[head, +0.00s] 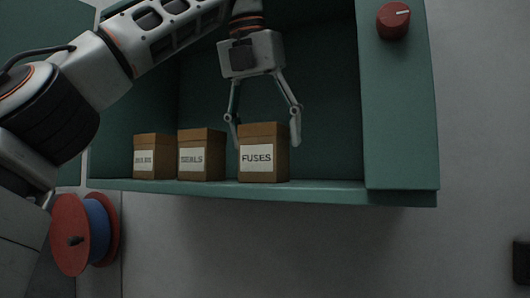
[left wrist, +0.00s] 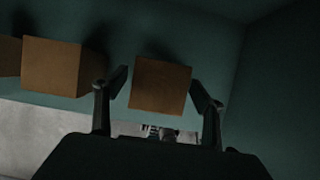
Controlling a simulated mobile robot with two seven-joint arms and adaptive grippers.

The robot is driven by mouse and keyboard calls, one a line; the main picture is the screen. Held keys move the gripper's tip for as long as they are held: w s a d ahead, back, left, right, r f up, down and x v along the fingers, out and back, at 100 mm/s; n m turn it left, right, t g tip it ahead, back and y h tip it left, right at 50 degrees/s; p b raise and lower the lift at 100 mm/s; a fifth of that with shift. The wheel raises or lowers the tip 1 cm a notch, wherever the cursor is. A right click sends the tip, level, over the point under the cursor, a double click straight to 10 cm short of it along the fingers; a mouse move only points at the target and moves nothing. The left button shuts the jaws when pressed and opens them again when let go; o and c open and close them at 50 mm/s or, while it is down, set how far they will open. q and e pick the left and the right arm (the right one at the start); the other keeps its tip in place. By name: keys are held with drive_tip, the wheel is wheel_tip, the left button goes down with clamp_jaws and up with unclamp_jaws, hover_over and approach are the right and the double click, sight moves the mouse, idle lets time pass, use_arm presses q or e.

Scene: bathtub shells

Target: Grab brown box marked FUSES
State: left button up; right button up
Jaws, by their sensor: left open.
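The brown box marked FUSES (head: 264,167) stands upright on the green shelf (head: 220,189), rightmost of three boxes, its white label facing out. My left gripper (head: 264,137) is above it with open fingers, one on each side of the box's upper part in the head view. In the left wrist view, the box's brown top (left wrist: 161,86) lies between the two open fingers (left wrist: 160,92). I cannot tell whether either finger touches the box. My right gripper is in neither view.
A box marked SEALS (head: 201,160) stands close to the left of the FUSES box, and another labelled box (head: 152,161) stands farther left. The cabinet's right wall bears a red knob (head: 393,21). A red and blue spool (head: 86,234) is at lower left. The shelf right of FUSES is clear.

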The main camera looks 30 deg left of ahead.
sight(269, 158)
use_arm(q)
drive_tip(key=x, duration=0.5)
drive_tip(key=shift+r, duration=0.1)
drive_tip(key=shift+s, duration=0.1)
drive_tip(key=c, duration=1.4)
